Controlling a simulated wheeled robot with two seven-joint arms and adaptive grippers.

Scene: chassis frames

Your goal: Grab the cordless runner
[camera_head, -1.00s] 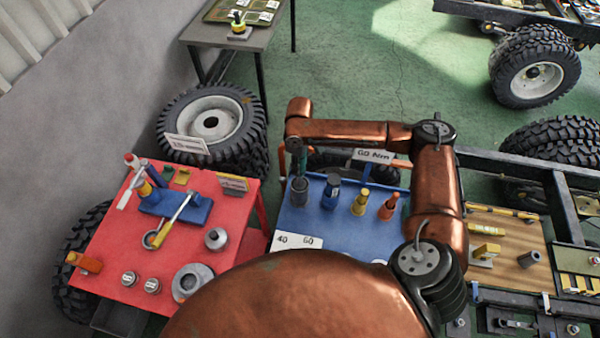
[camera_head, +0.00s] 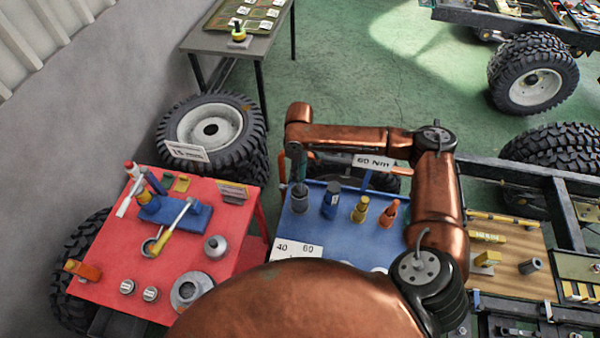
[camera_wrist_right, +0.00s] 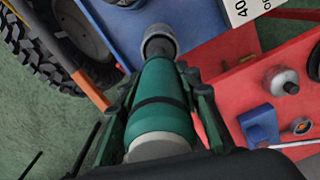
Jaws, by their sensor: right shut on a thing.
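My right gripper (camera_head: 297,160) is at the back left of the blue table (camera_head: 315,228), with its arm reaching over from the right. In the right wrist view my gripper (camera_wrist_right: 165,92) is shut around a green cylindrical tool (camera_wrist_right: 160,118) with a black band. A grey socket-like end (camera_wrist_right: 158,42) points away from the gripper, over the blue surface. The dark lower end of the tool (camera_head: 300,198) shows in the head view; whether it touches the table I cannot tell. No label confirms which tool is the cordless runner. My left gripper is not in view.
Blue (camera_head: 331,200), yellow (camera_head: 360,209) and orange (camera_head: 388,213) tools stand right of the green one. A 40/60 card (camera_head: 297,249) lies in front. A red table (camera_head: 120,245) with parts stands left. A wheel (camera_head: 212,127) is behind.

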